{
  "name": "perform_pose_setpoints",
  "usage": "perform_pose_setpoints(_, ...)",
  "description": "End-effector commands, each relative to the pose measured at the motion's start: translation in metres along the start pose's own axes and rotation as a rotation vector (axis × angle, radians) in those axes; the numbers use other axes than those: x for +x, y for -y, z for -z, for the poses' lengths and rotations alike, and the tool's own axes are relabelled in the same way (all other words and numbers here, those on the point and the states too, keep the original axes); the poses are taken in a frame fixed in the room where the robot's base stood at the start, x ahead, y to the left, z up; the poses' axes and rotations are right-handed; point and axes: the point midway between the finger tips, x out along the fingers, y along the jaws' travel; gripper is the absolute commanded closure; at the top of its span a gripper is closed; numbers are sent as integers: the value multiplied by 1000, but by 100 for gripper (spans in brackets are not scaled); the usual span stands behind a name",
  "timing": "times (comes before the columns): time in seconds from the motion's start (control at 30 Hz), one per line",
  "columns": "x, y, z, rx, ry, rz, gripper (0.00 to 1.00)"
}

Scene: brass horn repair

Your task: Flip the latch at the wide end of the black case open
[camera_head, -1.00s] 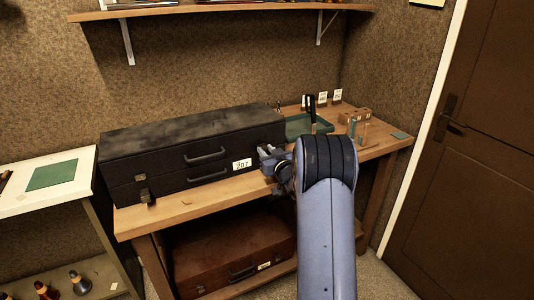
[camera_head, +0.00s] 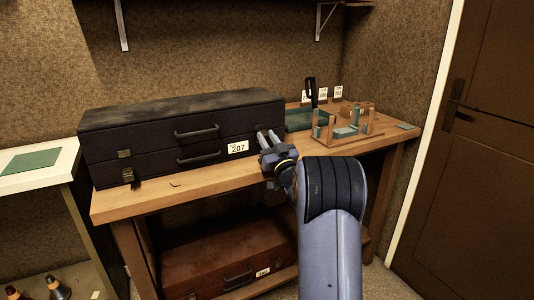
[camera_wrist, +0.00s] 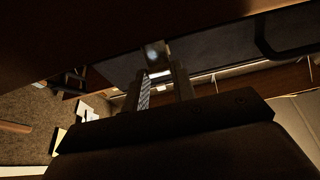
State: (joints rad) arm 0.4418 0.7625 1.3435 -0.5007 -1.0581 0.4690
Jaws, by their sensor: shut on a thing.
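The black case (camera_head: 150,145) lies shut on the wooden bench, with two handles and a "207" label on its front. My gripper (camera_head: 266,136) is at the right end of this front, right of the label. In the wrist view, my gripper (camera_wrist: 160,74) has its two fingers close together on a small shiny metal latch (camera_wrist: 155,52) at the case's edge. The fingers partly hide the latch, and its position is hard to tell.
A green tray (camera_head: 306,122) and a wooden stand (camera_head: 345,138) are on the bench to the right. A brown case (camera_head: 215,255) lies on the shelf below. A white table (camera_head: 38,175) stands at the left.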

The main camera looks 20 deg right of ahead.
Motion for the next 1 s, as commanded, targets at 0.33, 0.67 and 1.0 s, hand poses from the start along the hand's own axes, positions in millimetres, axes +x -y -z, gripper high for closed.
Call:
perform_pose_setpoints(0.33,-9,1,-12,-1,-138,1,98)
perform_pose_setpoints(0.67,-10,0,-11,0,-208,1,98)
perform_pose_setpoints(1.0,-10,0,-10,1,-222,0,98)
